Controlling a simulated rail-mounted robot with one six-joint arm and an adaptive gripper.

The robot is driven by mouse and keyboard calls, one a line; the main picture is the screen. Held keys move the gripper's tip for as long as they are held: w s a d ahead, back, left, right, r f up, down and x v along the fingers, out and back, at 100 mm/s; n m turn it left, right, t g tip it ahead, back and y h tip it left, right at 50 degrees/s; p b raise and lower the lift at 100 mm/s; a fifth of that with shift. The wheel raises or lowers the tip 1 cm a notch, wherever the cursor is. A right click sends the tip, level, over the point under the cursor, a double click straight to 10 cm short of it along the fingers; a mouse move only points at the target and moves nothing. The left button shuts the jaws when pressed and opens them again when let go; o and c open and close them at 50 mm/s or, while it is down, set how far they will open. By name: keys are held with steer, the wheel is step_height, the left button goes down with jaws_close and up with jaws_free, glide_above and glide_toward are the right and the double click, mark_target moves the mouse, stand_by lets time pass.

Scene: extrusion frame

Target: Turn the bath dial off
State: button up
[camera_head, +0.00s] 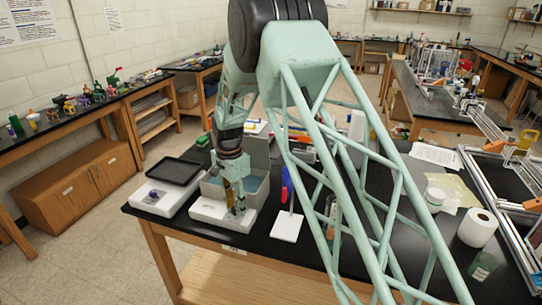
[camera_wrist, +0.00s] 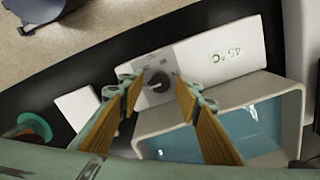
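The water bath is a white box with a grey-walled basin of blue water. Its front panel (camera_head: 208,212) faces the table's near edge, and it also shows in the wrist view (camera_wrist: 190,55). A round black dial (camera_wrist: 157,82) with a small pointer sits on this panel, beside a "45 °C" display (camera_wrist: 233,55). My gripper (camera_wrist: 158,92) is open, with one finger to each side of the dial in the wrist view. I cannot tell whether either finger touches it. In the head view my gripper (camera_head: 237,204) points down at the panel and hides the dial.
A white device (camera_head: 148,201) and a black tray (camera_head: 174,170) stand left of the bath. A white square plate (camera_head: 286,227) with an upright blue and red item is to the right. A paper roll (camera_head: 477,228) stands farther right. The table's front edge is close.

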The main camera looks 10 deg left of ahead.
steer(key=shift+m+p, duration=0.45)
steer(key=shift+m, duration=1.25)
step_height(320, 180, up, 14)
steer(key=s+d+r+n+b, duration=0.1)
steer(key=s+d+r, duration=0.1)
steer(key=d+r, duration=0.4)
steer(key=s+d+r+n+b, duration=0.1)
steer(key=s+d+r, duration=0.2)
steer(key=d+r, duration=0.3)
steer(key=shift+d+r+n+t, duration=0.3)
steer(key=shift+d+t, duration=0.1)
steer(key=shift+d, duration=0.95)
